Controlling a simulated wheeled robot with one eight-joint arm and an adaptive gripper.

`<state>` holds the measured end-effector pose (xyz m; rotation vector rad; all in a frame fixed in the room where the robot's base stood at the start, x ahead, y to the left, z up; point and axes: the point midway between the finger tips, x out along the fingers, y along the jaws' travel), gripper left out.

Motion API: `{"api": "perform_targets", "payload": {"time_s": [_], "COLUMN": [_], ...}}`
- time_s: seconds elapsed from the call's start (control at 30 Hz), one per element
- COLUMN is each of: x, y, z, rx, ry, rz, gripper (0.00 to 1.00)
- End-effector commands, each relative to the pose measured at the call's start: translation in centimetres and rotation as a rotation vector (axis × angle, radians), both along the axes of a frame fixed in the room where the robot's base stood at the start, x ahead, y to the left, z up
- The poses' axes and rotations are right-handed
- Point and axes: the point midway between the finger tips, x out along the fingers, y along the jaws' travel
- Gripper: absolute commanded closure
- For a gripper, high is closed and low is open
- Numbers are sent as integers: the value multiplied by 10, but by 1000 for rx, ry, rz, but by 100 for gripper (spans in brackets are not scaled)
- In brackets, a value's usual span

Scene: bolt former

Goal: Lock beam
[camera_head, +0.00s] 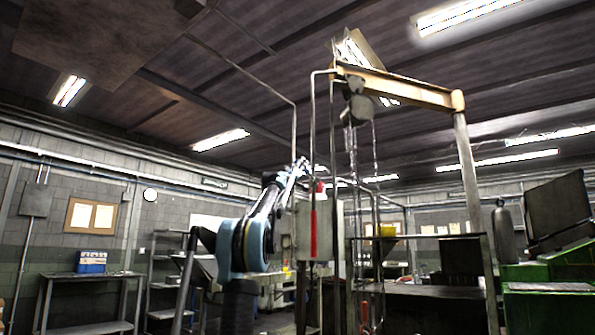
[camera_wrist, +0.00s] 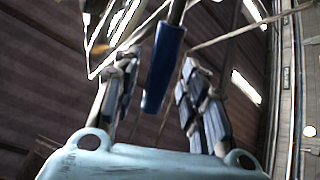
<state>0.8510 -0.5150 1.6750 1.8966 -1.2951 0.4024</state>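The overhead beam (camera_head: 405,90) is a yellow jib on a grey post (camera_head: 468,175), reaching left across the upper middle of the head view. A thin grey rod with a red grip (camera_head: 313,232) hangs at its left end. My gripper (camera_head: 302,168) is raised close to this rod. In the wrist view my gripper (camera_wrist: 158,72) is open, with a finger on each side of a dark blue grip (camera_wrist: 163,65) on a rod. Gaps show between the grip and both fingers. I cannot tell whether this is the grip that looks red in the head view. No lock is clearly visible.
A hoist (camera_head: 357,103) with hanging chains is under the beam. A grey cabinet (camera_head: 335,228) stands behind the rod. A dark workbench (camera_head: 425,292) and green machine (camera_head: 550,280) are at right. A table (camera_head: 90,277) with a blue box stands at left.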

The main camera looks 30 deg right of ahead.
Motion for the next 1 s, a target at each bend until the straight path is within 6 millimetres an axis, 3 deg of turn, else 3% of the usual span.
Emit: {"api": "perform_targets", "payload": {"time_s": [0.4, 0.6, 0.87, 1.0], "x": [2, 2, 4, 11], "y": [-3, -3, 1, 13], "z": [3, 3, 2, 0], "rx": [0, 0, -5, -25], "ry": [0, 0, 1, 5], "rz": [0, 0, 4, 18], "gripper": [60, 100, 100, 100]}}
